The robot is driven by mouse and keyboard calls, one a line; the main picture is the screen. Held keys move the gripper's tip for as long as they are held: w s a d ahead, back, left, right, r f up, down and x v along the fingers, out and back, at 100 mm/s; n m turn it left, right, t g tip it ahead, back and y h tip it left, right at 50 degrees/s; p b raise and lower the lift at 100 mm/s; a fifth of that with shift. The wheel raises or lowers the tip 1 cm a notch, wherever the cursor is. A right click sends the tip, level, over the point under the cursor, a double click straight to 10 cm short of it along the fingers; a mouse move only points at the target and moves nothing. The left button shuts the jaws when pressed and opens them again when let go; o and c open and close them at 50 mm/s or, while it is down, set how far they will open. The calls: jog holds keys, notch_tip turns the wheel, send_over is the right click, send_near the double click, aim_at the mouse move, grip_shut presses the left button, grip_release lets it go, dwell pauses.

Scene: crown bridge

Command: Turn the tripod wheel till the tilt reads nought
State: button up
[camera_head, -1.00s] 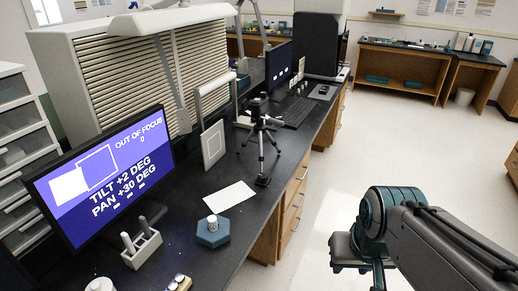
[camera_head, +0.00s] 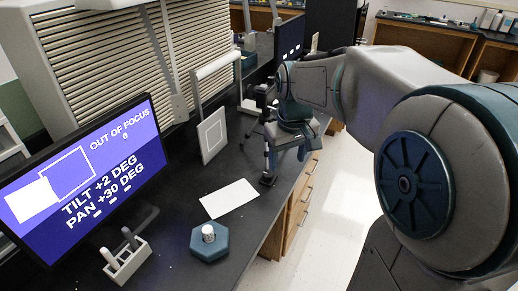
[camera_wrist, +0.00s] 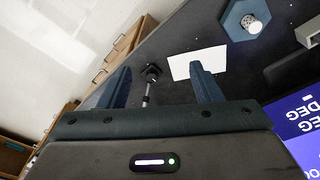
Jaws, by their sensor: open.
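The monitor (camera_head: 85,180) at left in the head view reads TILT +2 DEG, PAN +30 DEG and OUT OF FOCUS 0. A tripod leg and dark foot (camera_wrist: 150,76) show between the fingers in that view; I cannot tell whether anything touches.
A white sheet (camera_head: 229,199) lies on the bench near the tripod. A blue hexagonal base (camera_head: 210,243) with a small white cylinder stands nearer, beside a white holder (camera_head: 126,262). A framed white panel (camera_head: 212,136) stands behind. Open floor (camera_head: 335,215) lies right of the bench.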

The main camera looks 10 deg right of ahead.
jog(key=w+f+n+g+b, duration=0.1)
jog(key=w+f+n, duration=0.25)
jog(key=w, duration=0.95)
jog(key=n+g, duration=0.1)
send_near(269, 174)
jog(key=f, duration=0.8)
jog(key=shift+s+f, duration=0.2)
jog(key=shift+f, duration=0.2)
jog(key=shift+c, duration=0.2)
jog(key=c, duration=0.9)
